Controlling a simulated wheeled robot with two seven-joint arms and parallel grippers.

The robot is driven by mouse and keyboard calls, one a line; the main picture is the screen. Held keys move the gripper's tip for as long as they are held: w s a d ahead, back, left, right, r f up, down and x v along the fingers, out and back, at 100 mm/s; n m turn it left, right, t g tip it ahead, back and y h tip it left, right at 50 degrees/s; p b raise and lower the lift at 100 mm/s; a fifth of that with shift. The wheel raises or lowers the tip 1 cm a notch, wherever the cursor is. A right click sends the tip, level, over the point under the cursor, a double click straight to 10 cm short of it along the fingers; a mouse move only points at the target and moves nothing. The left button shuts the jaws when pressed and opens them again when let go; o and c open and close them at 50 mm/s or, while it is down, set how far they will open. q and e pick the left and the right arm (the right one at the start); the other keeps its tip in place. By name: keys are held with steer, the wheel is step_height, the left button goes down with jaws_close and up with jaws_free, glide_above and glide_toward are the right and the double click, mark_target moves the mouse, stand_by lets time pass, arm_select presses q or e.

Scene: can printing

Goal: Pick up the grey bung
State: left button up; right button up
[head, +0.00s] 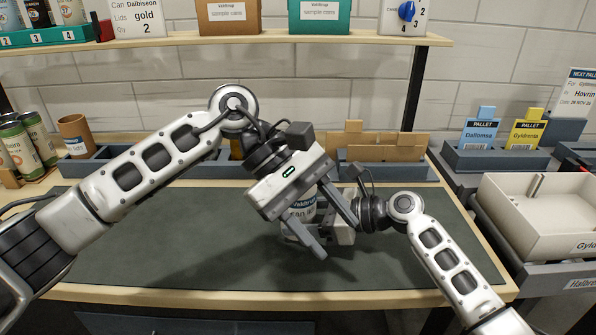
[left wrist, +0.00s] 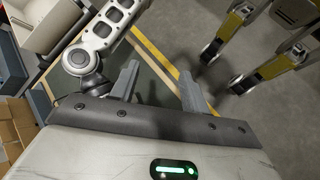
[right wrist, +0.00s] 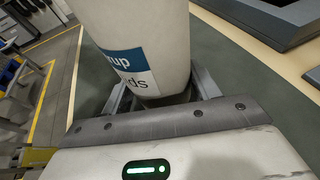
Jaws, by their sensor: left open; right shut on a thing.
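I cannot make out a grey bung for certain in any view. My left gripper (head: 340,242) is open above the middle of the work mat, its two grey fingers pointing down and to the right; in the left wrist view (left wrist: 157,85) nothing is between them. My right gripper (right wrist: 160,95) is shut on a white cylindrical container (right wrist: 140,40) with a blue and white label ending in "up" and "ds". In the head view this container (head: 303,208) is partly hidden behind the left gripper's fingers.
The dark green mat (head: 150,235) is clear at left. A slate-blue tray (head: 100,168) runs along its back, with a brown cup (head: 75,135) and tan blocks (head: 385,152). Cans (head: 20,150) stand at far left. A white bin (head: 500,215) and pallet cards (head: 480,133) are at right.

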arm_select(q)
steer(key=w+a+r+m+t+y, duration=0.25)
steer(key=w+r+t+y, duration=0.2)
steer(key=r, duration=0.25)
steer(key=w+a+r+m+t+y, duration=0.1)
steer(key=w+r+m+t+y, duration=0.3)
steer(key=r, duration=0.3)
steer(key=shift+n+t, duration=0.25)
steer(key=shift+n, duration=0.4)
steer(key=x, duration=1.2)
steer(key=shift+w+r, duration=0.15)
steer(key=shift+w, duration=0.2)
jaws_close()
